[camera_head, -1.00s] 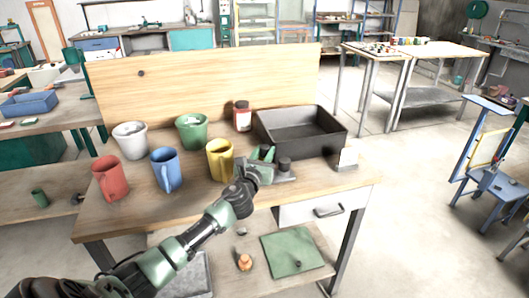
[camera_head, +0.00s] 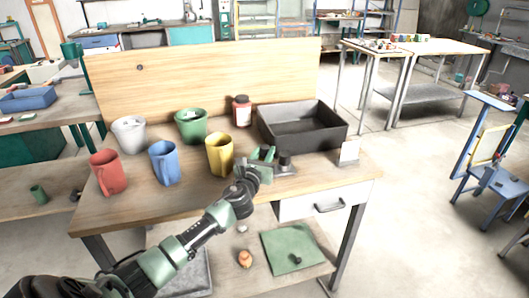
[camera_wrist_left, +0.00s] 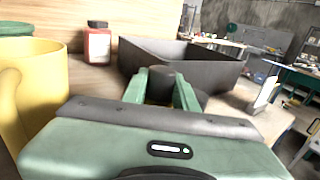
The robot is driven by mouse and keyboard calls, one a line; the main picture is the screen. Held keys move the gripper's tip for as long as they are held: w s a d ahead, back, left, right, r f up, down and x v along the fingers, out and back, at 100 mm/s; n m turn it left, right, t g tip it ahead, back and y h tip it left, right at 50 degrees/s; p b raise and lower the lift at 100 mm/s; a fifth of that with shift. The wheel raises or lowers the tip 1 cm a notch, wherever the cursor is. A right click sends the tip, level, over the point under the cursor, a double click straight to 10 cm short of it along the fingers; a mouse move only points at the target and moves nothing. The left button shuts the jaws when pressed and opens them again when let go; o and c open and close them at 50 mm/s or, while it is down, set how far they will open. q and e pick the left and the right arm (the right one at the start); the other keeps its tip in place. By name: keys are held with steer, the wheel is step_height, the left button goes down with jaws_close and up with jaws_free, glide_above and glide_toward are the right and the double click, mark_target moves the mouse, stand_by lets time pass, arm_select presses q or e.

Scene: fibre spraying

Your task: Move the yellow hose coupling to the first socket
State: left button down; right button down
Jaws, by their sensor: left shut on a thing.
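My left gripper (camera_head: 263,155) is over the front right of the wooden table, between the yellow mug and a dark round fitting (camera_head: 284,159) on a flat grey base (camera_head: 285,169). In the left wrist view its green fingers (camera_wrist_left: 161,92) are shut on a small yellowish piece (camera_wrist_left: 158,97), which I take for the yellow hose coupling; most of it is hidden. A dark round part (camera_wrist_left: 167,70) shows just beyond the fingertips. I cannot tell whether the coupling touches the fitting, or which socket is the first. My right gripper is not in view.
A yellow mug (camera_head: 219,155) stands close left of the gripper, with blue (camera_head: 164,163), red (camera_head: 107,172), white (camera_head: 129,134) and green (camera_head: 191,127) mugs beyond. A black tray (camera_head: 335,142) and a red bottle (camera_head: 242,112) stand behind. A small white card (camera_head: 349,153) stands at right.

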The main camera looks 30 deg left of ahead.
arm_select(q)
steer(key=c, duration=1)
jaws_free()
steer(key=shift+s+d+f, duration=0.1)
steer(key=shift+s+d, duration=0.05)
steer(key=shift+s, duration=0.4)
steer(key=v, duration=0.6)
steer(key=shift+s+d, duration=0.1)
steer(key=shift+s, duration=0.25)
